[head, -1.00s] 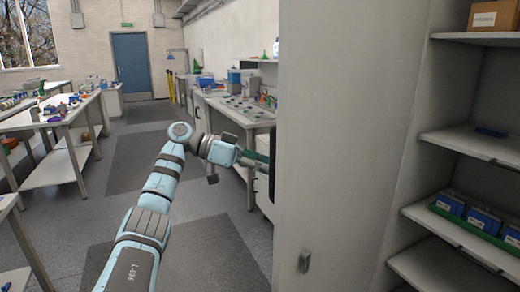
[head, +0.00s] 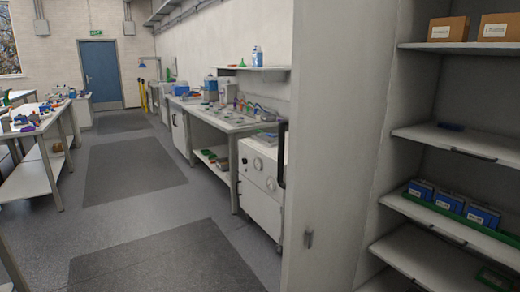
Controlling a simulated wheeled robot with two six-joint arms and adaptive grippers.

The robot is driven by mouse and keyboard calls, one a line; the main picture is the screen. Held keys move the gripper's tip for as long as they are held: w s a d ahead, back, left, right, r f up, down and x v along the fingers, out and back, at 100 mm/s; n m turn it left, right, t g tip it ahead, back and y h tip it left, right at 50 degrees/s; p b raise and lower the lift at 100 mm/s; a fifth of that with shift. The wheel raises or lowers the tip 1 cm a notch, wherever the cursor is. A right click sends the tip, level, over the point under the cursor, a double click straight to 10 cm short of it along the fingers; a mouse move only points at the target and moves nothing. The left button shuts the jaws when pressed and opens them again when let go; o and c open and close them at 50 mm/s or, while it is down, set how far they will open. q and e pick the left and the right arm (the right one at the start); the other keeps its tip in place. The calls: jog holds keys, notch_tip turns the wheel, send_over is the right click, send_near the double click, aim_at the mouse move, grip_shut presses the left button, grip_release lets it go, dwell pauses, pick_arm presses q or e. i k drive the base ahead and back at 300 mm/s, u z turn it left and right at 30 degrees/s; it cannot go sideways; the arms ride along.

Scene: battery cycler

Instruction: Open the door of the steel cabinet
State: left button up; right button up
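The steel cabinet (head: 410,95) stands at the right with its shelves exposed. Its door, a tall pale grey panel (head: 335,120), stands swung open at the left of the shelves, its inner face towards me. A small grey latch piece (head: 308,239) sits low on that face. A dark bar handle (head: 282,155) shows at the panel's left edge, partly hidden behind it. Neither of my grippers is in view.
The shelves hold cardboard boxes (head: 505,27) and blue-and-grey battery packs in a green tray (head: 455,212). A white wheeled unit (head: 260,180) stands beyond the door, next to a long bench (head: 215,118).

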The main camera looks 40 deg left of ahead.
aim_at(342, 51)
jog(key=z, duration=0.8)
jog(key=k, duration=0.05)
jog(key=u, duration=1.85)
